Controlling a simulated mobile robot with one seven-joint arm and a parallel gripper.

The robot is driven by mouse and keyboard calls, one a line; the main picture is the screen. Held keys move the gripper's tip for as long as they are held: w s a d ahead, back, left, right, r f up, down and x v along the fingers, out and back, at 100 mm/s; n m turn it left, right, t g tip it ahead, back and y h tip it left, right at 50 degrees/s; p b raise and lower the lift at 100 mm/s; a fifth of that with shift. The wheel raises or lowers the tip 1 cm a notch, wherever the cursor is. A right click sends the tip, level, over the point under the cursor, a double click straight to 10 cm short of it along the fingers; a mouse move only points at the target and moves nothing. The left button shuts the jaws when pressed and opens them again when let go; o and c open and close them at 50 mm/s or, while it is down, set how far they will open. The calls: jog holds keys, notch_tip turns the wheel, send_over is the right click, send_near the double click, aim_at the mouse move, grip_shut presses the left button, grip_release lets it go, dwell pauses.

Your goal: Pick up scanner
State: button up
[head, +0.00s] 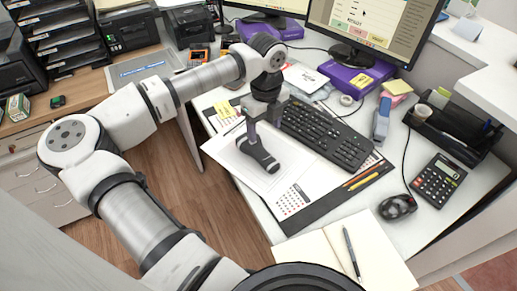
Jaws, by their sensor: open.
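A black handheld device (258,155), which looks like the scanner, lies on white paper on the desk, left of the keyboard. My gripper (264,128) points down over its far end, with its fingers apart. One finger is beside the device's far end. I cannot tell whether it touches it or how much of the device is between the fingers.
A black keyboard (327,134) lies close to the right of my gripper. A mouse (397,207), a calculator (438,181), a blue-grey upright item (382,120) and a black organiser (455,132) stand farther right. An open notebook with a pen (346,252) lies at the front. Monitors stand behind.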

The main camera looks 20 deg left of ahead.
send_over(263, 153)
jog(key=f, duration=0.3)
jog(key=f+p, duration=0.1)
jog(key=f, duration=0.2)
jog(key=shift+d, duration=0.2)
jog(key=shift+s+a+f+p, duration=0.15)
jog(key=shift+f+p, duration=0.7)
jog(key=shift+f, duration=1.7)
jog(key=c, duration=1.2)
